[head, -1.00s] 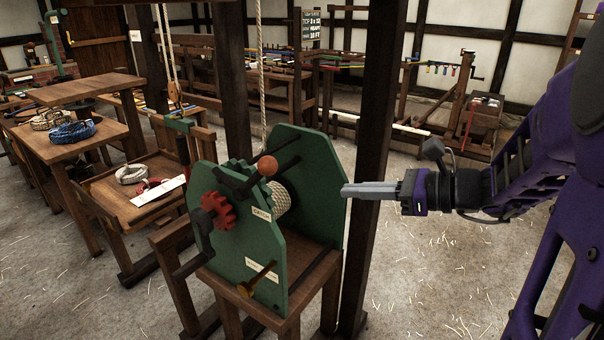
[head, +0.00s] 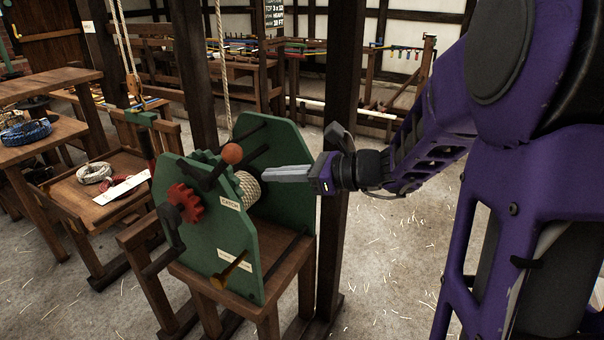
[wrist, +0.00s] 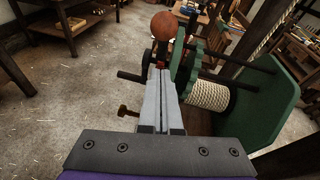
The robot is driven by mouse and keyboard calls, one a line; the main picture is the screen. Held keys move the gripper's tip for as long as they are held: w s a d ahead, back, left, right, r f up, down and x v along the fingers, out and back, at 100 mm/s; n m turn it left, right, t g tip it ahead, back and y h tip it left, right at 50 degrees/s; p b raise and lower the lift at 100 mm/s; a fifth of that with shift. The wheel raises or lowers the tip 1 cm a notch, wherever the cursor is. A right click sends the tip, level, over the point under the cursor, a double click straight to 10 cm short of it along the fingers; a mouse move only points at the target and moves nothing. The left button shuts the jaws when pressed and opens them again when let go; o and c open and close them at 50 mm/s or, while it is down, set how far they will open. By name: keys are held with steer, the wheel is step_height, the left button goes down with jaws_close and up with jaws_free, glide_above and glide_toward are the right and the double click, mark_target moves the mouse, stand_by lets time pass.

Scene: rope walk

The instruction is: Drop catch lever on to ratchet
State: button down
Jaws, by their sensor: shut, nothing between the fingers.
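A green winch with two side plates (head: 225,245) stands on a wooden stand. The catch lever is a dark bar with an orange-brown ball knob (head: 232,153); the knob also shows in the wrist view (wrist: 164,26). The lever stands raised at the top of the near plate, above the "CATCH" label. The red ratchet wheel (head: 185,203) is on the outer face of that plate. My gripper (head: 264,174) is shut and empty, to the right of the knob and apart from it in the head view. In the wrist view the fingers (wrist: 162,75) point towards the knob.
A rope drum (wrist: 208,96) sits between the plates. A black crank (head: 170,230) and a brass handle (head: 230,268) stick out of the near plate. A dark wooden post (head: 342,80) stands behind my gripper. A table with rope coils (head: 100,210) is at the left.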

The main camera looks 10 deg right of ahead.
steer(key=shift+w+a+r, duration=0.3)
steer(key=shift+a, duration=0.3)
steer(key=shift+w+a+r, duration=0.3)
steer(key=shift+a+r, duration=0.05)
steer(key=shift+a, duration=0.3)
steer(key=shift+w+a+r, duration=0.3)
steer(key=shift+a, duration=0.3)
